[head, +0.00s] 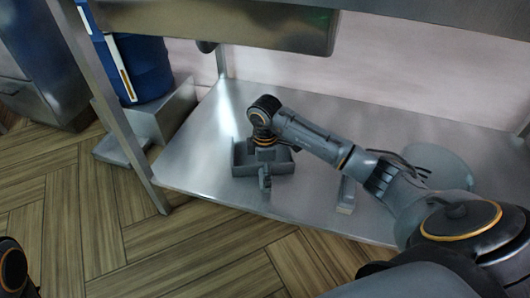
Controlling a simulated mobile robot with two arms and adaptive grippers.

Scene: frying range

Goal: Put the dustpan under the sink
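A dark grey dustpan (283,166) is on the metal shelf (205,165) under the sink (215,22), near the shelf's front edge left of its middle. My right arm reaches in from the right, and its wrist is directly above the dustpan. My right gripper (265,158) points down at the dustpan. The grey of the gripper and the pan blend, so I cannot tell whether the fingers are closed on it. Of my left arm only a dark piece shows at the lower left edge; its gripper is out of view.
A small grey block-like object (346,195) and a round grey item (445,166) are on the shelf to the right, partly behind my arm. A metal leg (118,105) bounds the shelf's left. A blue container (143,68) stands beyond it. The wooden floor in front is clear.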

